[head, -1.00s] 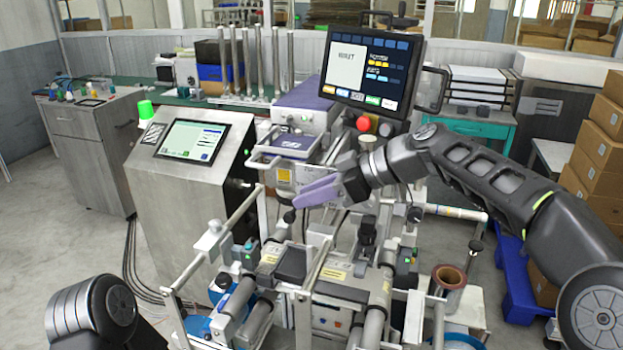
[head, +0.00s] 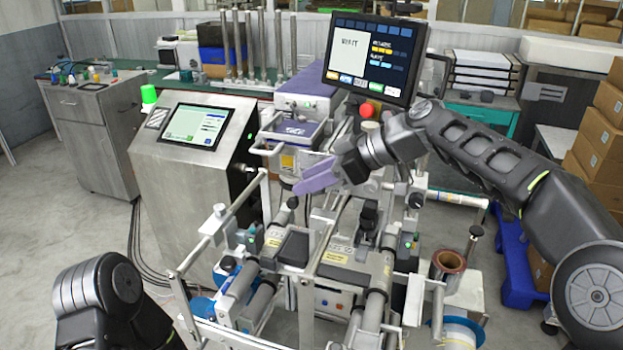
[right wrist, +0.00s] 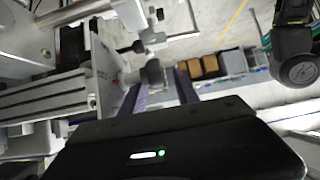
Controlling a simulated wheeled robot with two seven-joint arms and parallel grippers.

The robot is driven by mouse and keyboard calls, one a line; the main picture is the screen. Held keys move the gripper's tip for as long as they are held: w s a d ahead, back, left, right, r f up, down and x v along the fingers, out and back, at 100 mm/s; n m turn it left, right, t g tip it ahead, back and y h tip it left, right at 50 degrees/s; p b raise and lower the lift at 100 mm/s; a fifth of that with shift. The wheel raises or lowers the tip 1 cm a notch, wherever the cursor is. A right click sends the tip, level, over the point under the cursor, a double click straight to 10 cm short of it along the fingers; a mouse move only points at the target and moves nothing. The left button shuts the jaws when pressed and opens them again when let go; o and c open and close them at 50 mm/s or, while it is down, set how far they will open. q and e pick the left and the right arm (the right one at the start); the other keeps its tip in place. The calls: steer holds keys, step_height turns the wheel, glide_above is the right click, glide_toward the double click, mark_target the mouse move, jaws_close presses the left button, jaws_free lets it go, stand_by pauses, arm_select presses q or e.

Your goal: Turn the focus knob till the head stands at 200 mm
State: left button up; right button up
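My right gripper (head: 297,186) has purple fingers pointing left at the middle of the machine. In the right wrist view its two fingers (right wrist: 161,92) stand apart with a gap between them. A dark round knob (right wrist: 153,72) shows in or just beyond that gap; contact cannot be told. In the head view a small black knob (head: 293,202) sits just below the fingertips; I cannot tell whether it is the focus knob. The purple-topped head unit (head: 296,132) stands behind the fingers. No millimetre scale is readable. My left gripper is out of view.
A monitor (head: 372,58) and a red button (head: 369,110) stand above my right wrist. The steel cabinet with a screen (head: 195,127) is at left. Rails and rollers (head: 262,300) fill the space below. Boxes (head: 602,135) are stacked at right.

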steer(key=shift+d+r, duration=0.15)
steer(key=shift+d, duration=0.35)
steer(key=b+v, duration=0.1)
steer(key=v, duration=0.5)
steer(key=shift+s+d+r+b, duration=0.2)
steer(key=shift+s+r+b, duration=0.05)
steer(key=shift+r+b, duration=0.1)
